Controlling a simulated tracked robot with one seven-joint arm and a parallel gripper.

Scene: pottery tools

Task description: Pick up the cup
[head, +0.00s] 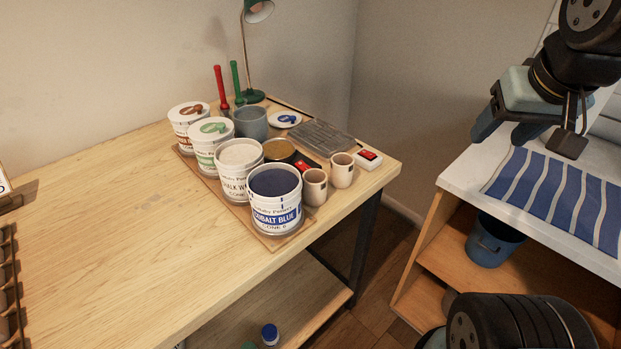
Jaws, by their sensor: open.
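Two small beige cups stand upright near the right front of the wooden table. The nearer cup (314,189) is beside the cobalt blue tub, and the other cup (342,171) is just behind and right of it. A larger blue-grey vessel (251,123) stands farther back. I cannot tell which one the task means. My gripper (524,134) is open at the upper right. It is in the air, well to the right of the table and apart from the cups. No object shows between its fingers.
Several glaze tubs, including the open cobalt blue tub (276,200), crowd left of the cups. A small device with a red switch (368,159) sits right of them. A lamp (250,60) stands behind. The table's left half (120,230) is mostly clear. A white counter bears a striped cloth (560,195).

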